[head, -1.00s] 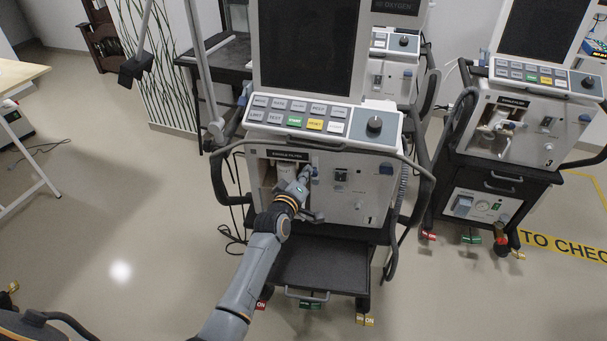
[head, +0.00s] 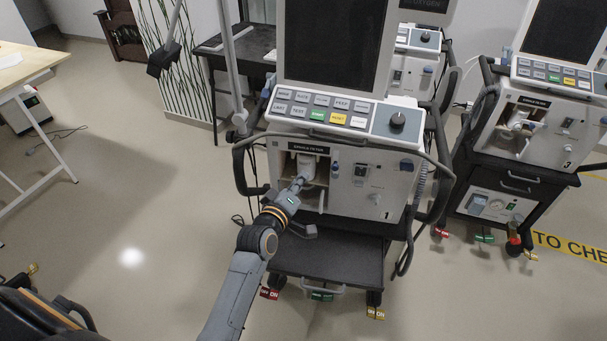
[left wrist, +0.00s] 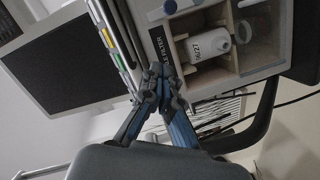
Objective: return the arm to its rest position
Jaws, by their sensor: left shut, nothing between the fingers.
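My left gripper (head: 299,183) is shut and empty. It is just in front of the open filter compartment of ventilator 1 (head: 345,203), near the compartment's lower part. In the left wrist view its fingertips (left wrist: 160,75) are together, apart from the compartment. A white filter canister (head: 305,166) sits inside the compartment; in the left wrist view the canister (left wrist: 208,45) shows a dark printed label. My left arm (head: 240,287) reaches up from the bottom of the head view. My right gripper is in neither view.
The ventilator's push handle (head: 437,175) curves around its front. A dark shelf (head: 330,262) sticks out below the gripper. Ventilator 3 (head: 535,128) stands to the right. A light table (head: 28,72) is far left. The floor (head: 140,200) left of the arm is clear.

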